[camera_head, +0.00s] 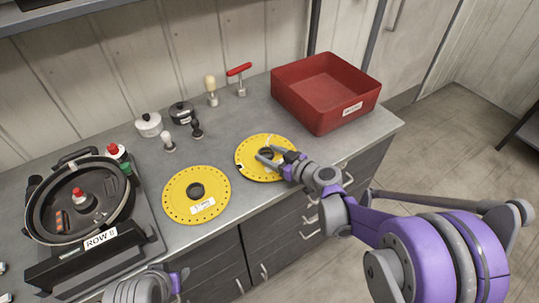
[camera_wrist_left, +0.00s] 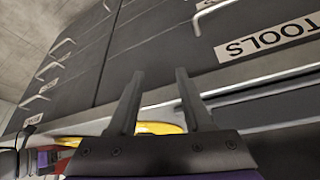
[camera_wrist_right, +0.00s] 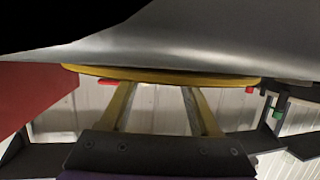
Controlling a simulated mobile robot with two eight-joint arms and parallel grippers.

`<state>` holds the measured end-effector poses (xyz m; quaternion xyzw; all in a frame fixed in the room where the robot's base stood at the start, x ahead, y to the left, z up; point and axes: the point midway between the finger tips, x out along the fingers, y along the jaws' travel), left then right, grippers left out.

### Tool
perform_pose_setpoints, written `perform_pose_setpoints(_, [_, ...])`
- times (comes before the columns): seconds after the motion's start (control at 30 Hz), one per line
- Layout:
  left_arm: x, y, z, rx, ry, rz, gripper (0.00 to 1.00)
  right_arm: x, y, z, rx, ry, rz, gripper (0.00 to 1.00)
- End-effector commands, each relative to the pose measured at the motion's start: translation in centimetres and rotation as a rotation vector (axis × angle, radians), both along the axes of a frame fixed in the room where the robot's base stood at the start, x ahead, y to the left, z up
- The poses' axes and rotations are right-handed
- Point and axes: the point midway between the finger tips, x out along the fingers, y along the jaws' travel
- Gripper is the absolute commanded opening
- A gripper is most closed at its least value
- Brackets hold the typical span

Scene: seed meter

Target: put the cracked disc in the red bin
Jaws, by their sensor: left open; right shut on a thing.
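A yellow disc (camera_head: 248,146) with a dark notch in its left edge and a pale line near its far edge is at the counter's middle right. My right gripper (camera_head: 267,157) is shut on its dark hub; whether the disc touches the counter is hard to tell. The right wrist view shows the disc edge-on (camera_wrist_right: 160,76) at the fingertips. A second yellow disc (camera_head: 180,204) with a white label lies to its left. The red bin (camera_head: 318,115) stands empty at the back right; its wall also fills the left of the right wrist view (camera_wrist_right: 35,95). My left gripper (camera_wrist_left: 157,100) is open, low by the counter front.
A black round seed meter (camera_head: 127,210) labelled ROW stands on the left, with red-topped parts. Small pots (camera_head: 148,125) and several knobbed hand tools (camera_head: 212,92) stand along the back. Drawers (camera_head: 290,222) line the counter front. Bare counter lies between disc and bin.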

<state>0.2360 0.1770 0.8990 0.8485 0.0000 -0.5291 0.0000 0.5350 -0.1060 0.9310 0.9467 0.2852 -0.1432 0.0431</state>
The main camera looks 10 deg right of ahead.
Motion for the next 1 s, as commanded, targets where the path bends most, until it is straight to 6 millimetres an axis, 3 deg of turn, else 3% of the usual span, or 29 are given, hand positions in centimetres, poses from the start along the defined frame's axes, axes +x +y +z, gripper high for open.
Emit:
perform_pose_setpoints(0.43, [-0.09, 0.00, -0.39, 0.000, 0.002, 0.000, 0.50, -0.01, 0.02, -0.75, 0.000, 0.000, 0.000, 0.01])
perform_pose_setpoints(0.47, [-0.07, 0.00, -0.30, 0.000, 0.001, 0.000, 0.50, 0.00, 0.01, -0.67, 0.000, 0.000, 0.000, 0.68])
perform_pose_setpoints(0.6, [-0.06, 0.00, -0.25, 0.000, 0.001, 0.000, 0.50, 0.00, 0.01, -0.60, 0.000, 0.000, 0.000, 0.93])
perform_pose_setpoints(1.0, [-0.08, 0.00, -0.38, 0.000, 0.002, 0.000, 0.50, -0.58, -0.41, -0.40, 0.000, 0.000, -0.001, 0.93])
